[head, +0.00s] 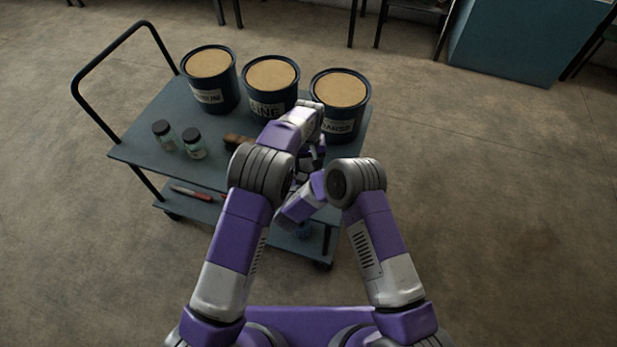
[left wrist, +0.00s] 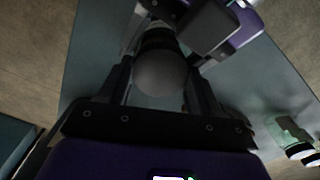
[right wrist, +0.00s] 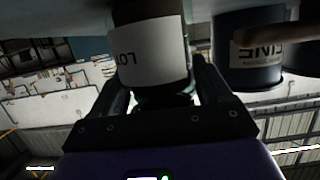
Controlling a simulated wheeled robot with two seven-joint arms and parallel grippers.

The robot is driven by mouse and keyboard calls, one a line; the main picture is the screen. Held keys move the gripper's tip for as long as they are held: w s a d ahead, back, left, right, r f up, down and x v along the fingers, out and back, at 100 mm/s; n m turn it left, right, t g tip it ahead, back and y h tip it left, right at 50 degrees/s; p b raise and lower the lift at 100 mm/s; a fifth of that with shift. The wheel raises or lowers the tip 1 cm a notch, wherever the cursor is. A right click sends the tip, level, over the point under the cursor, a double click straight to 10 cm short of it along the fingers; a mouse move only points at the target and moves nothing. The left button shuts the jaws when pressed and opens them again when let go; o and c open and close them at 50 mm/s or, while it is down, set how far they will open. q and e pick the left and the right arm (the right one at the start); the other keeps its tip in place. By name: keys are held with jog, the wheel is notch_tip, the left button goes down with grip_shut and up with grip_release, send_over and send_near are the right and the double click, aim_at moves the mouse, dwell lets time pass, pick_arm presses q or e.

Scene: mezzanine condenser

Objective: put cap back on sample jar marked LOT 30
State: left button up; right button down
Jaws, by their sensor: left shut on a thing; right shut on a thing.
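The sample jar (right wrist: 150,52), with a white label on which only "LO" and part of a letter can be read, shows upside down in the right wrist view. My right gripper (right wrist: 163,88) is shut on it. In the left wrist view a round grey cap top (left wrist: 160,73) lies between the fingers of my left gripper (left wrist: 158,88), which is shut on it. A dark ridged ring (left wrist: 158,38) shows behind the cap, close to parts of my right arm. Whether the cap touches or sits on the jar cannot be told. In the head view my arms hide both.
The cart top (head: 150,115) carries three labelled drums (head: 210,82), two dark-capped jars (head: 193,143) and a brown object (head: 237,141). A cart handle (head: 95,110) rises at the left. A red tool (head: 192,190) lies on the lower shelf. Open floor is at the right.

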pick_arm(q)
jog(key=shift+c, duration=0.5)
jog(key=o, duration=1.2)
jog(key=shift+o, duration=0.2)
notch_tip(320, 180, up, 12)
pick_arm(e)
grip_release()
